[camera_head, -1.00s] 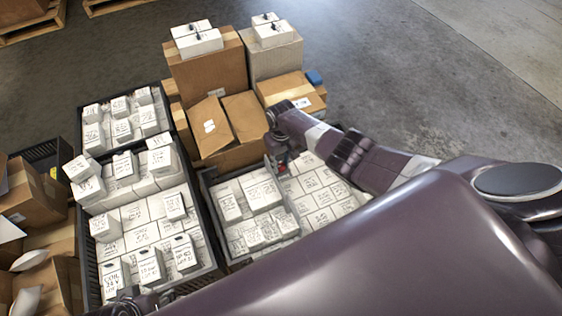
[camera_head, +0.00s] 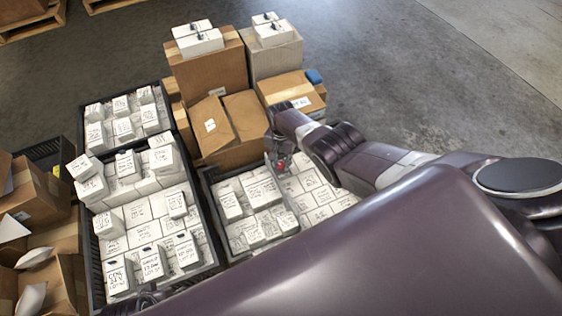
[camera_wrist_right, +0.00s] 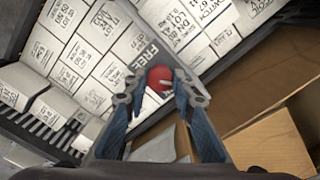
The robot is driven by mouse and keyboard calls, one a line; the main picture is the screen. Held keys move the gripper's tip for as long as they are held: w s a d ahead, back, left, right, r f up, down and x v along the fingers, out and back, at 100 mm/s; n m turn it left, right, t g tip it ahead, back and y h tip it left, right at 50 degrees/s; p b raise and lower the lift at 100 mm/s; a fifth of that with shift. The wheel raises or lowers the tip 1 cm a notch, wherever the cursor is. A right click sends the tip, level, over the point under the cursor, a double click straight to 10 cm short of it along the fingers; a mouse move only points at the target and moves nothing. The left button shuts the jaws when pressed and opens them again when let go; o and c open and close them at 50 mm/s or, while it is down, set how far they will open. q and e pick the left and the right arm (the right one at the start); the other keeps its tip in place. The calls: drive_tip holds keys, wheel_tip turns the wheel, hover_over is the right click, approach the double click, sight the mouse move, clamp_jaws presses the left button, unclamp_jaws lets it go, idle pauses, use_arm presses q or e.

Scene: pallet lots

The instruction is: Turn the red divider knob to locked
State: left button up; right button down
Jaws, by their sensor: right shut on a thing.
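The red knob (camera_head: 281,165) shows as a small red spot at the far end of the divider in the crate of white boxes. In the right wrist view the knob (camera_wrist_right: 160,77) is round and sits between my fingertips, by a grey strip lettered "FREE" (camera_wrist_right: 146,52). My right gripper (camera_head: 276,151) is at the knob, and its blue-grey fingers (camera_wrist_right: 161,97) are closed in on both sides of it. The knob's underside and the exact finger contact are hidden. A dark part of my left gripper (camera_head: 146,297) shows at the bottom edge; its fingers are unclear.
White lettered boxes (camera_head: 257,190) fill the crate on both sides of the divider. An open cardboard box (camera_head: 228,128) stands close behind the knob. Taller stacked cartons (camera_head: 207,70) are beyond it. Another black crate (camera_head: 88,262) is at left. Bare floor lies at right.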

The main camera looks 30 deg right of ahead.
sight(281, 164)
drive_tip(key=shift+m, duration=1)
use_arm(q)
drive_tip(key=shift+s+f, duration=0.15)
drive_tip(key=shift+f, duration=0.2)
use_arm(e)
drive_tip(key=shift+d+m, duration=0.1)
drive_tip(key=shift+m, duration=0.3)
drive_tip(key=c, duration=1.6)
unclamp_jaws()
use_arm(q)
drive_tip(key=shift+w, duration=0.2)
use_arm(e)
drive_tip(key=shift+r, duration=0.15)
use_arm(q)
drive_tip(key=shift+s, duration=0.1)
use_arm(e)
wheel_tip(281, 164, up, 12)
